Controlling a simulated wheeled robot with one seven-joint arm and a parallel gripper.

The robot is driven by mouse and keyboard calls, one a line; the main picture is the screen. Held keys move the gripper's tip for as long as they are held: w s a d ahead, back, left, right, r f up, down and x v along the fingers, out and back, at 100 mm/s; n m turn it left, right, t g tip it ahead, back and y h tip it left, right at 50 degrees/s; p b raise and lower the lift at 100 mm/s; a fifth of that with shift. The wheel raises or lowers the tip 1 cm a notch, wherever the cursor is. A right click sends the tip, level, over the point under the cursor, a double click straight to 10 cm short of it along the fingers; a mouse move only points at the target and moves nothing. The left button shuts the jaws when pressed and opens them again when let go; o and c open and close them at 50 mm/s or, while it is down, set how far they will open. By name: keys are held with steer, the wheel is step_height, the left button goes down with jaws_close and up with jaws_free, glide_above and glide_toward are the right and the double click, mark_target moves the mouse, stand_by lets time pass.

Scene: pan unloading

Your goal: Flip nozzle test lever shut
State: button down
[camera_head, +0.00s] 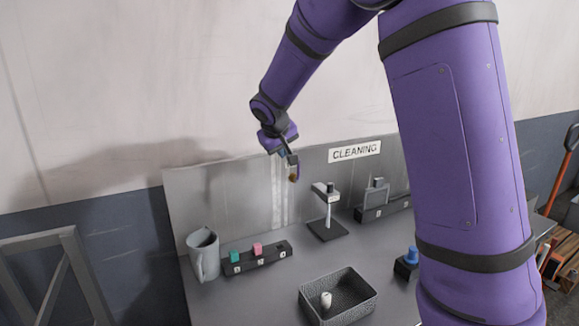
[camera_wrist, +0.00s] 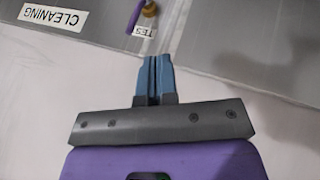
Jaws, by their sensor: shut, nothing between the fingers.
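The test station is on the grey back panel (camera_head: 228,190). In the wrist view a purple piece, seemingly the lever (camera_wrist: 135,16), stands beside a round brass part (camera_wrist: 149,9). A white label (camera_wrist: 143,30) reading "TES" lies just below them, partly covered at its edge. In the head view the brass part (camera_head: 293,174) shows just under my gripper (camera_head: 290,161). My gripper's blue fingers (camera_wrist: 152,58) are shut and empty, their tips apart from the lever and just short of the label in the picture. The head view does not show the lever clearly.
A white CLEANING sign (camera_head: 355,151) is on the panel. Below stand a grey mug (camera_head: 199,262), a rack (camera_head: 262,262) with coloured items, a small stand (camera_head: 327,229), a dark holder (camera_head: 372,213) and a mesh basket (camera_head: 361,307) with a white cylinder (camera_head: 326,299).

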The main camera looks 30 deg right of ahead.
mark_target(298, 171)
steer(key=shift+w+a+f, duration=0.2)
steer(key=shift+w, duration=0.35)
steer(key=w+d+f, duration=0.5)
steer(key=d+f, duration=0.2)
steer(key=f, duration=0.1)
steer(key=shift+w+d, duration=0.25)
steer(key=shift+d, duration=0.1)
